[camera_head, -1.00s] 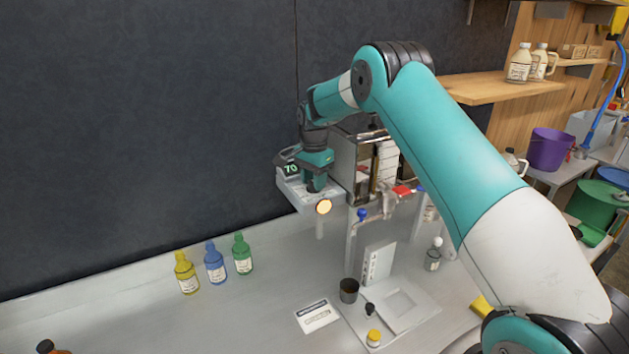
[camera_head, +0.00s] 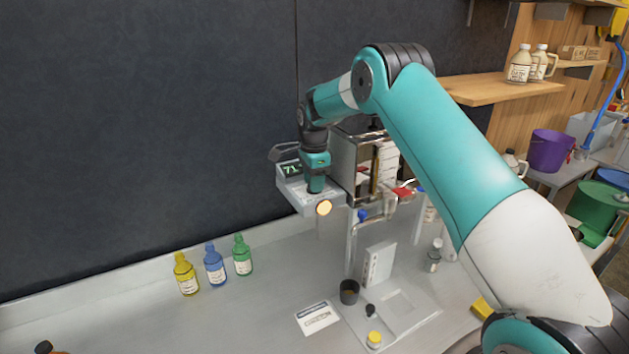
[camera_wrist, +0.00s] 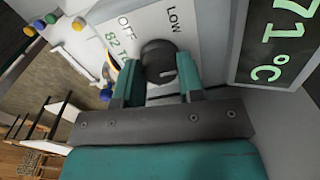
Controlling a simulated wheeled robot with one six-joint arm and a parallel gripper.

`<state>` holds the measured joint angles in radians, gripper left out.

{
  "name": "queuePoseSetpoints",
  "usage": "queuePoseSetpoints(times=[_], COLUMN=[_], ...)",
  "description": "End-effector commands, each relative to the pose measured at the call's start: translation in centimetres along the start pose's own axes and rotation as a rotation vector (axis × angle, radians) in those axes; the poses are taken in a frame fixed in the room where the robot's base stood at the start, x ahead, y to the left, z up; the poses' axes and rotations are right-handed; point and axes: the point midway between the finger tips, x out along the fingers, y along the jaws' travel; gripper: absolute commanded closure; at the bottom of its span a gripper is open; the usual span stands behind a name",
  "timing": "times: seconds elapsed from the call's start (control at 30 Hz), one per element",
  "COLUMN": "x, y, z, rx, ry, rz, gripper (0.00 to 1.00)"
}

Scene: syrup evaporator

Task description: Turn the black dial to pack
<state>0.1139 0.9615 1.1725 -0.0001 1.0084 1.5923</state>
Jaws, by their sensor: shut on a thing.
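The black dial (camera_wrist: 158,50) sits on the grey control box (camera_head: 297,196), which has a lit yellow round lamp (camera_head: 324,208) on its front. My gripper (camera_wrist: 158,68) is shut on the dial, with one teal finger on each side of it. The word pack is not visible. A short pale mark shows on the dial's edge nearest my gripper; I cannot tell which label it points to. The display (camera_wrist: 277,45) reads 71 °C. In the head view my gripper hides the dial.
The metal evaporator (camera_head: 345,165) stands right of the control box. Yellow (camera_head: 186,275), blue (camera_head: 214,265) and green (camera_head: 242,255) bottles stand on the bench below. A dark cup (camera_head: 349,292) and a white card (camera_head: 317,318) lie further forward. The dark wall is close behind.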

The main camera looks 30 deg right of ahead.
Motion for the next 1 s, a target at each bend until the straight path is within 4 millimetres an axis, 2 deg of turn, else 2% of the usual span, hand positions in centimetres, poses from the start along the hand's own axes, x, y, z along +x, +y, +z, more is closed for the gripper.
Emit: queuePoseSetpoints(times=[0.23, 0.27, 0.37, 0.63, 0.77, 0.87, 1.0], x=[-0.3, -0.3, -0.3, -0.1, -0.9, -2.4, -5.7], y=[-0.2, -0.2, -0.2, -0.1, -0.1, -0.1, -0.1], z=[-0.1, -0.1, -0.1, 0.0, 0.0, 0.0, 0.0], rx=[0.002, 0.002, 0.001, -0.001, -0.001, -0.001, -0.001], ry=[0.001, 0.001, 0.0, 0.0, 0.0, 0.0, 0.0], rz=[-0.008, -0.008, -0.007, -0.003, -0.005, -0.007, -0.008], gripper=[0.88, 0.62, 0.39, 0.39, 0.39, 0.39, 0.39])
